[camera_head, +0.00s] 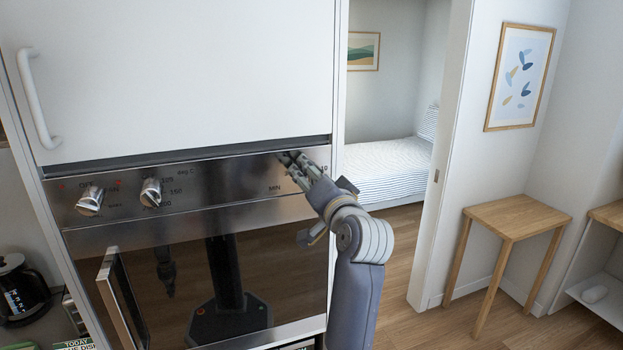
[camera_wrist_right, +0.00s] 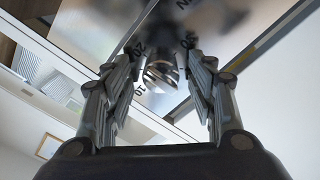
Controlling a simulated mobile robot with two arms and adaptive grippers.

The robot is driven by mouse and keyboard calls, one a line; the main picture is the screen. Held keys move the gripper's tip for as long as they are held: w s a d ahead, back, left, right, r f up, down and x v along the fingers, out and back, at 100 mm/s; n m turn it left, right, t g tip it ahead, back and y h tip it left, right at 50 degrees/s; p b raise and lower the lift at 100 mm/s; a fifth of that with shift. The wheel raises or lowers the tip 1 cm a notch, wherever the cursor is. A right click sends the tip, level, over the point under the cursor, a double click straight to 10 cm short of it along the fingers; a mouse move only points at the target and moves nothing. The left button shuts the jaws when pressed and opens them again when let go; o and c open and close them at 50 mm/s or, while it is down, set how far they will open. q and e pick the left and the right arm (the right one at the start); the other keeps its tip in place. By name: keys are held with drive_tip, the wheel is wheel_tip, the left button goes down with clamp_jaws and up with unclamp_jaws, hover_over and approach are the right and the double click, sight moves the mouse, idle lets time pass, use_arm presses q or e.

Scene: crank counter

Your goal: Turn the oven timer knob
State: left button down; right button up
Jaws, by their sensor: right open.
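The oven timer knob (camera_wrist_right: 160,73) is a shiny metal knob on the control panel, with printed numbers around it, in the right wrist view. My right gripper (camera_head: 300,166) is at the right end of the panel and hides the knob in the head view. In the right wrist view the gripper's (camera_wrist_right: 160,60) two fingers are open, one on each side of the knob, with gaps visible between them and it. Whether either fingertip touches the knob cannot be told. My left gripper is not in view.
Two other metal knobs, the left one (camera_head: 90,201) and the middle one (camera_head: 151,192), sit on the panel (camera_head: 232,180). The oven door handle (camera_head: 121,300) sticks out below. A white cabinet door (camera_head: 180,75) is above. A wooden table (camera_head: 517,218) stands at right.

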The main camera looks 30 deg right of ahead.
drive_tip(key=v, duration=0.7)
drive_tip(key=shift+a+f, duration=0.1)
idle(0.8)
